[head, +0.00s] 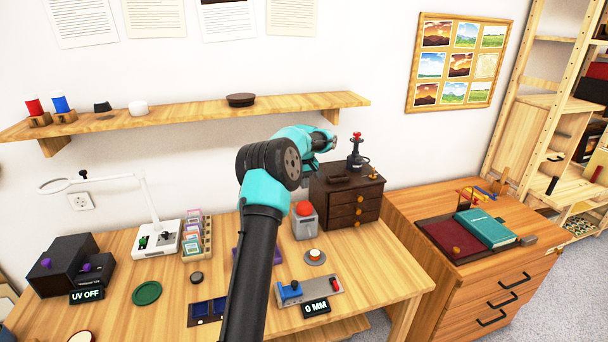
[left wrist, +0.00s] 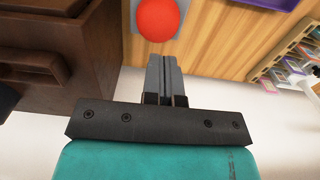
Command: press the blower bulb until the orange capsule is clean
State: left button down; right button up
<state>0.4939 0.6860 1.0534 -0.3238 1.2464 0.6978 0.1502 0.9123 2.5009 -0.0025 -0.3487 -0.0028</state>
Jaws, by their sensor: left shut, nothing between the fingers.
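The blower bulb (head: 305,208) is a red-orange dome on a grey box-like base on the desk, just left of the dark wooden cabinet. It also shows at the top of the left wrist view (left wrist: 157,18). A small orange capsule (head: 315,252) sits on a pale round dish in front of the bulb; its surface is too small to judge for dust. My left gripper (left wrist: 164,62) is shut and empty, its fingers pointing toward the bulb with no visible contact. In the head view my forearm and wrist largely hide its fingers. My right gripper is in neither view.
The dark cabinet (head: 345,200) with a joystick-like device (head: 356,155) on top stands close beside my left wrist. A card rack (head: 197,238), a magnifier lamp (head: 160,240) and a "0 MM" gauge (head: 316,308) are on the desk. A wall shelf (head: 200,112) runs behind.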

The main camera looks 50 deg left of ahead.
aim_at(304, 203)
pick_arm(q)
notch_tip(304, 203, down, 7)
dwell(0.3)
jog(key=shift+f, duration=1.3)
notch_tip(304, 203, up, 14)
jog(key=shift+r, duration=0.25)
dwell(0.5)
